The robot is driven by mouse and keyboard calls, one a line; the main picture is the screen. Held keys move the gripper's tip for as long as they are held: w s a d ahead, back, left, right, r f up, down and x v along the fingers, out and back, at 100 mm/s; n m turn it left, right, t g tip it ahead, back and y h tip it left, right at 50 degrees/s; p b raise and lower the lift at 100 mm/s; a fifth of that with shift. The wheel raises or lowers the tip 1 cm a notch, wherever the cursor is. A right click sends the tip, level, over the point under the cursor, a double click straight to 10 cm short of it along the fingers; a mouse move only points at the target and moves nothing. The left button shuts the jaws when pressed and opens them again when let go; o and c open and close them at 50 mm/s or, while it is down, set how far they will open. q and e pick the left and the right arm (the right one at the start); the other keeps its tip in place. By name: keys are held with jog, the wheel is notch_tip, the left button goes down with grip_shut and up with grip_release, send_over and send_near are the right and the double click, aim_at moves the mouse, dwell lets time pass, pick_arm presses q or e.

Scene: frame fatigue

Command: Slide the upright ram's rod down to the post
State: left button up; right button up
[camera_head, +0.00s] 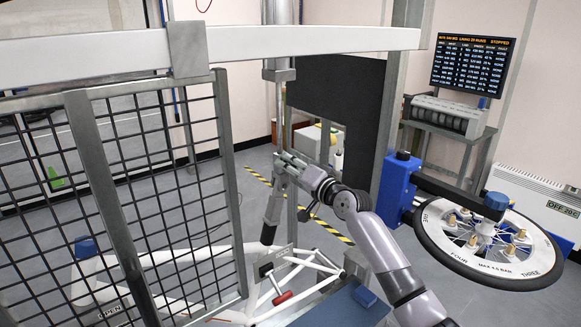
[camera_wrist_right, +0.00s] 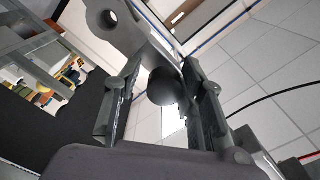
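The upright ram (camera_head: 278,45) hangs behind the white beam. Its slim rod (camera_head: 279,110) runs down below the collar. My right gripper (camera_head: 289,163) is at the rod's lower end, its arm coming in from the lower right. A tilted grey post-like piece (camera_head: 275,205) with a black lower part (camera_head: 268,234) stands just below, above the white bicycle frame (camera_head: 305,262). In the right wrist view, the fingers (camera_wrist_right: 160,105) stand apart on both sides of a dark round end (camera_wrist_right: 165,87); contact is unclear. A grey piece with a hole (camera_wrist_right: 110,18) lies beyond. My left gripper is not in view.
A mesh guard gate (camera_head: 150,190) hangs at the left under the white beam (camera_head: 220,45). A black panel (camera_head: 340,110) stands behind my gripper. A wheel (camera_head: 490,245) on a blue fixture (camera_head: 397,190) stands at the right. A red-handled clamp (camera_head: 281,298) sits low beside the frame.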

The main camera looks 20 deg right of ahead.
jog(key=shift+s+d, duration=0.1)
jog(key=shift+s, duration=0.05)
jog(key=v, duration=1.1)
jog(key=shift+s, duration=0.35)
